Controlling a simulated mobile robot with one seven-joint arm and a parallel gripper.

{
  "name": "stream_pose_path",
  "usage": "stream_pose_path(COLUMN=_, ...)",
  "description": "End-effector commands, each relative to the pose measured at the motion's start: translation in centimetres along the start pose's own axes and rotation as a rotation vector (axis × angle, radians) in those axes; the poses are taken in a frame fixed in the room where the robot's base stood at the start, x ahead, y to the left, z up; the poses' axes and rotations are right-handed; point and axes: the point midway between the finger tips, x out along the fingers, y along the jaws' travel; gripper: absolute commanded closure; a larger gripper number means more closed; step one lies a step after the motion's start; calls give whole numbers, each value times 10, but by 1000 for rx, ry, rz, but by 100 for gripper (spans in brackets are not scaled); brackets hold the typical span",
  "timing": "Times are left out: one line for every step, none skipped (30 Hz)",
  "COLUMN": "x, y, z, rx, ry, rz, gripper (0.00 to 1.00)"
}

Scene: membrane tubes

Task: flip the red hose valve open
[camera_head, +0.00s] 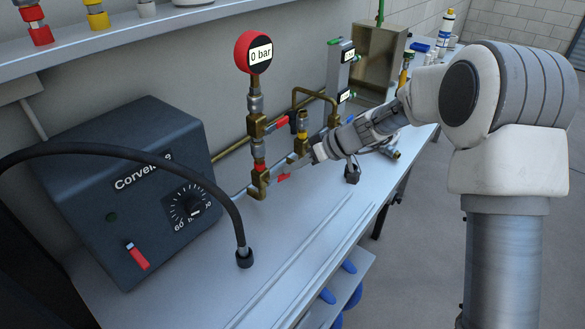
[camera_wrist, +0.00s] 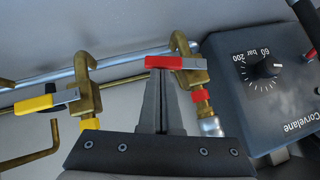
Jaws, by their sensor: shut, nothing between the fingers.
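A lower brass valve (camera_head: 260,181) with a red-tipped lever (camera_head: 284,176) stands on the bench, right of the Corvelane box in the head view. In the wrist view, a red lever (camera_wrist: 170,62) extends sideways from a brass valve (camera_wrist: 194,75) with a red collar. My gripper (camera_wrist: 161,75) is shut and empty. Its fingertips are right at the lever's free end in the wrist view; I cannot tell whether they touch. In the head view my gripper (camera_head: 308,163) reaches in from the right beside the lower lever, its tips partly hard to make out.
A second red lever (camera_head: 276,124) sits higher, under the 0 bar gauge (camera_head: 260,53). A yellow lever (camera_wrist: 48,102) is left in the wrist view. The Corvelane box (camera_head: 135,190) and a black hose (camera_head: 130,150) stand left. The front bench surface (camera_head: 285,230) is largely clear.

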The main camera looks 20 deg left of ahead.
Motion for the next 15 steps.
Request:
stream_pose_path(x=5, y=6, z=6, rx=34, ry=2, rz=-31, gripper=100)
stream_pose_path(x=6, y=7, z=7, rx=54, ry=2, rz=-52, gripper=100)
stream_pose_path(x=8, y=8, z=9, rx=82, ry=2, rz=-79, gripper=100)
stream_pose_path(x=9, y=9, z=10, rx=102, ry=2, rz=-99, gripper=100)
stream_pose_path(x=10, y=10, z=11, rx=121, ry=2, rz=-120, gripper=100)
stream_pose_path(x=12, y=11, z=12, rx=148, ry=2, rz=-147, gripper=100)
stream_pose_path(x=13, y=11, z=14, rx=170, ry=2, rz=-168, gripper=100)
stream_pose_path(x=14, y=12, z=15, rx=190, ry=3, rz=-187, gripper=100)
stream_pose_path(x=16, y=13, z=17, rx=217, ry=1, rz=-215, gripper=100)
stream_pose_path(x=17, y=13, z=18, rx=236, ry=2, rz=-236, gripper=100)
stream_pose_path(x=18, y=14, z=19, rx=257, ry=2, rz=-256, gripper=100)
stream_pose_path(x=20, y=14, z=20, rx=284, ry=2, rz=-284, gripper=100)
stream_pose_path(x=21, y=15, z=22, rx=304, ry=3, rz=-303, gripper=100)
stream_pose_path(x=23, y=15, z=23, rx=324, ry=2, rz=-324, gripper=100)
stream_pose_path(x=24, y=15, z=25, rx=351, ry=2, rz=-352, gripper=100)
